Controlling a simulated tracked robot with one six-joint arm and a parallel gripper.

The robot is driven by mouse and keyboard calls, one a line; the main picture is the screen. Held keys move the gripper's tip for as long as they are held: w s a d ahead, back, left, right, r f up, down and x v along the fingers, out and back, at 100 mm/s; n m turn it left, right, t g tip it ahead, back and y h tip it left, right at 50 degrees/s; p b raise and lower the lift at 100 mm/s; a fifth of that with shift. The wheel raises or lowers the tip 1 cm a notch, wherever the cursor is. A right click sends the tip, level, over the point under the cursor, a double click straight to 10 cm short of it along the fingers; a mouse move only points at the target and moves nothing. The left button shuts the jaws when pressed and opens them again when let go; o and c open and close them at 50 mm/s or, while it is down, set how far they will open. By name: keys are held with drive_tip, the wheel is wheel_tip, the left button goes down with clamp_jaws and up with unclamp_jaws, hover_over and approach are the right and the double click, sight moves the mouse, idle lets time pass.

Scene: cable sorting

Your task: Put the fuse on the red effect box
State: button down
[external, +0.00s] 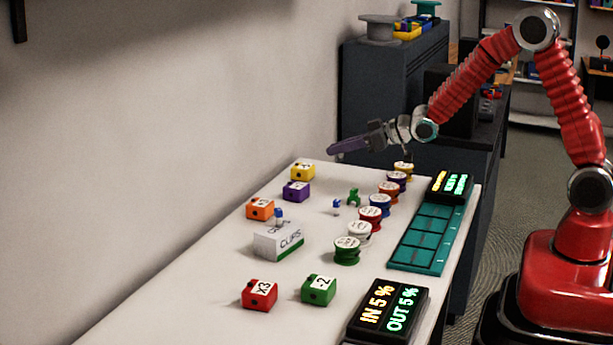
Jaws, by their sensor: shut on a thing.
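My gripper (362,140) is up in the air above the far end of the white table, pointing left. It is shut on a long purple piece (346,146), which sticks out to the left. The picture is too small to tell for certain whether this piece is the fuse. The red effect box (259,294), marked x3, sits on the table at the near left, well apart from my gripper. Its top shows nothing resting on it.
A white CLIPS box (279,242), a green box (319,290) and orange, purple and yellow boxes (302,171) stand on the table (200,318). Small blue and green pieces (353,197) lie near a row of spools (347,251). A teal tray (418,258) and displays (388,312) line the right edge.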

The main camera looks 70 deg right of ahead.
drive_tip(key=w+a+n+y, duration=0.2)
drive_tip(key=w+a, duration=0.2)
drive_tip(key=a, duration=1)
wheel_tip(320, 180, up, 4)
drive_tip(key=n+g+y, duration=0.4)
drive_tip(key=n+y, duration=0.2)
drive_tip(key=y, duration=0.1)
hover_over(257, 287)
drive_tip(key=shift+r, duration=0.1)
drive_tip(key=shift+f, duration=3.15)
drive_tip(key=shift+f, duration=0.15)
drive_tip(key=shift+f, duration=1.75)
